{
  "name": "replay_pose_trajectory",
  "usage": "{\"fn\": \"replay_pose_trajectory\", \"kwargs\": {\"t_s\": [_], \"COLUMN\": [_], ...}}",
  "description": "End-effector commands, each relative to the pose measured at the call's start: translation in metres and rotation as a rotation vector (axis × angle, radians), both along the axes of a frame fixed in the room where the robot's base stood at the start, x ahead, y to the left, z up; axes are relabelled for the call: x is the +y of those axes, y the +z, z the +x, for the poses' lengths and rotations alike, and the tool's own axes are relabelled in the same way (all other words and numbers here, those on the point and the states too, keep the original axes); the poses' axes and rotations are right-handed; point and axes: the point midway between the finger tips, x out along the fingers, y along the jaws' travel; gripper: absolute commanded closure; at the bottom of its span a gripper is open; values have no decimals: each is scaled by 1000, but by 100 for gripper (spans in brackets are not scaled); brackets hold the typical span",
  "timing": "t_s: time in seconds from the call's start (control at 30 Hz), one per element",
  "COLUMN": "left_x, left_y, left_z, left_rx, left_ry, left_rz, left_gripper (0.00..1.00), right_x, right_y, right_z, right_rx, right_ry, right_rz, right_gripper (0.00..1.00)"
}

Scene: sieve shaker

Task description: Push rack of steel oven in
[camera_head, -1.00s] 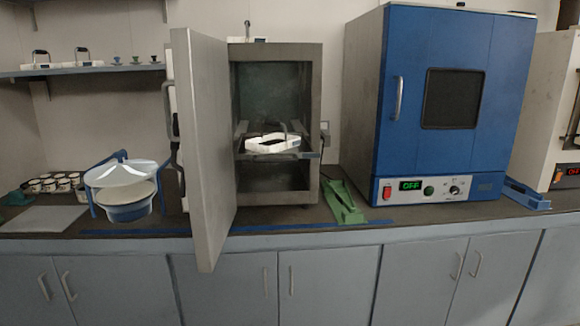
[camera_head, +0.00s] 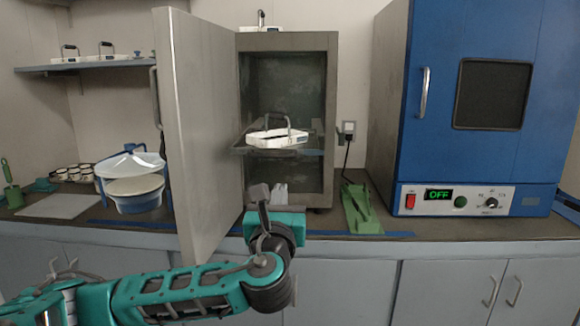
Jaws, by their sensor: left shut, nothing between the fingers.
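The steel oven (camera_head: 324,185) stands on the counter with its door (camera_head: 200,130) swung wide open toward me. Its rack (camera_head: 312,152) is at mid-height in the chamber, and its front edge appears to stick out a little. A white tray (camera_head: 278,139) with a dark arched handle sits on the rack. My left gripper (camera_head: 280,190) is shut and empty. It is in front of the oven, below the rack and right of the door edge, covering part of the lower opening. I cannot see it touching the rack. My right gripper is not in view.
A blue oven (camera_head: 455,105) reading OFF stands to the right. A green stand (camera_head: 360,208) lies on the counter between the ovens. A blue-framed bowl with a clear lid (camera_head: 135,170) is left of the door. A shelf (camera_head: 90,65) is on the left wall.

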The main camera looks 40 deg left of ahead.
Motion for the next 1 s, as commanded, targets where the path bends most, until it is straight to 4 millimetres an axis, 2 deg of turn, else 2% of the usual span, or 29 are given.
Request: {"fn": "replay_pose_trajectory", "kwargs": {"t_s": [0.3, 0.5, 0.7, 1.0], "left_x": [35, 52, 62, 65], "left_y": [14, 20, 23, 24], "left_z": [55, 84, 101, 106], "left_rx": [-3, -2, -1, 0], "left_ry": [3, 1, -1, -3], "left_rz": [-5, -6, -7, -6], "left_gripper": [100, 100, 100, 100], "right_x": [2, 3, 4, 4], "right_y": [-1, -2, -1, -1], "right_z": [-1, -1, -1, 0], "right_rx": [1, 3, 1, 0], "right_ry": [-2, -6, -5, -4], "right_rz": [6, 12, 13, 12], "right_gripper": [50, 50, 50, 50]}}
